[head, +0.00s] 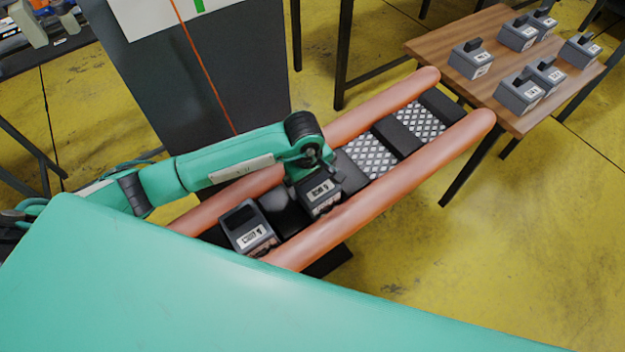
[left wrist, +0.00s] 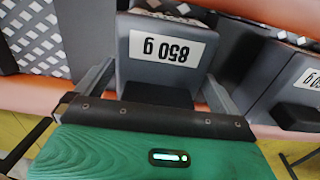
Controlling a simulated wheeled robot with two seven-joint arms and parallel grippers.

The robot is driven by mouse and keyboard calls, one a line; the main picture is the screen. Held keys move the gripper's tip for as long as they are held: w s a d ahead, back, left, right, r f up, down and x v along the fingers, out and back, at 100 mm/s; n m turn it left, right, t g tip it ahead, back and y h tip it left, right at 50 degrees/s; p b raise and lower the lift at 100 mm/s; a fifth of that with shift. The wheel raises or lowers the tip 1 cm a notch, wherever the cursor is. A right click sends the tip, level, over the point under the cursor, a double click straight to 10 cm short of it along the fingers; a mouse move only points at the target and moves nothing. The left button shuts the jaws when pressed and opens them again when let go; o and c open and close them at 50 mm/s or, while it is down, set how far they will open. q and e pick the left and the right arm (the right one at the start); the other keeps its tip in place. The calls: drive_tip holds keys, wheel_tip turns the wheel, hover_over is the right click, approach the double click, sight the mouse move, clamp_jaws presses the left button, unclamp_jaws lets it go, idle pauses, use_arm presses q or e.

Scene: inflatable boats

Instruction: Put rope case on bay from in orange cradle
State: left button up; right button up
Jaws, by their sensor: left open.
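The orange cradle (head: 385,190) has two long orange tubes with dark bars and silver checkered bays (head: 370,157) between them. One grey case (head: 322,197) with a white label sits in it under my left gripper (head: 312,178). In the left wrist view this case (left wrist: 165,70) reads "850 g" upside down. The left gripper's fingers stand open on either side of it; I cannot tell if they touch it. A second grey case (head: 248,230) sits in the cradle nearer the lower left; its edge shows at right in the wrist view (left wrist: 300,95). My right gripper is not in view.
A wooden table (head: 440,48) at the upper right carries several similar grey cases (head: 471,60). A dark grey column-like panel (head: 200,85) stands behind the cradle. Two checkered bays at the cradle's far end look empty. The yellow floor right of the cradle is clear.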

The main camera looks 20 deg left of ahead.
sight(308, 183)
use_arm(q)
wheel_tip(308, 183, up, 12)
drive_tip(key=s+b, duration=0.1)
drive_tip(key=shift+a+r, duration=0.2)
drive_tip(key=shift+a, duration=0.2)
use_arm(e)
drive_tip(key=shift+w+a+r, duration=0.15)
drive_tip(key=shift+w+r, duration=0.05)
drive_tip(key=shift+w, duration=0.7)
drive_tip(key=shift+w, duration=0.1)
